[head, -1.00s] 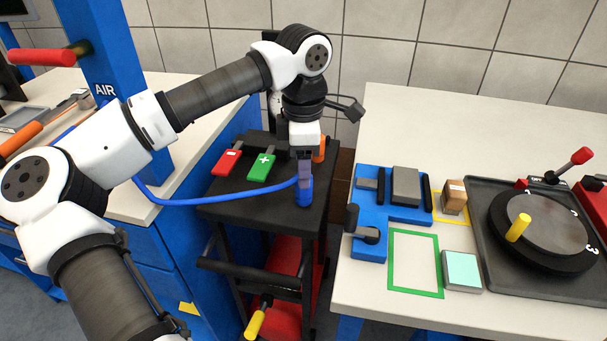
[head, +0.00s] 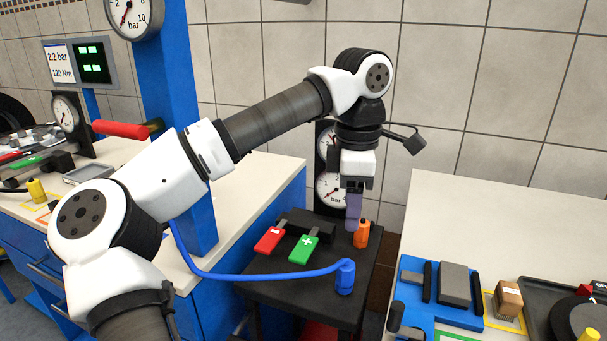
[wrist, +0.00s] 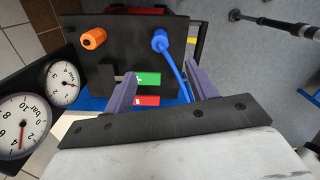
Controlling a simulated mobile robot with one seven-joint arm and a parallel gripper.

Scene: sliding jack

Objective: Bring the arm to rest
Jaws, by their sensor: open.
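My gripper (head: 353,208) hangs pointing down above the black cart top (head: 300,290) in the head view. Its jaws are open and empty. In the wrist view my gripper's two purple fingers (wrist: 158,90) stand wide apart with the cart top beyond them. The blue hose fitting (head: 345,277) stands upright on the cart, apart from the fingers, and also shows in the wrist view (wrist: 160,40). An orange fitting (head: 361,234) stands behind it, near the fingers in the head view.
A red pedal (head: 269,240) and a green pedal (head: 303,249) sit on the cart's left side. Two gauges (head: 330,190) stand behind. The blue hose (head: 240,275) runs left to the blue column (head: 180,120). A bench (head: 500,230) with a blue fixture (head: 440,300) stands right.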

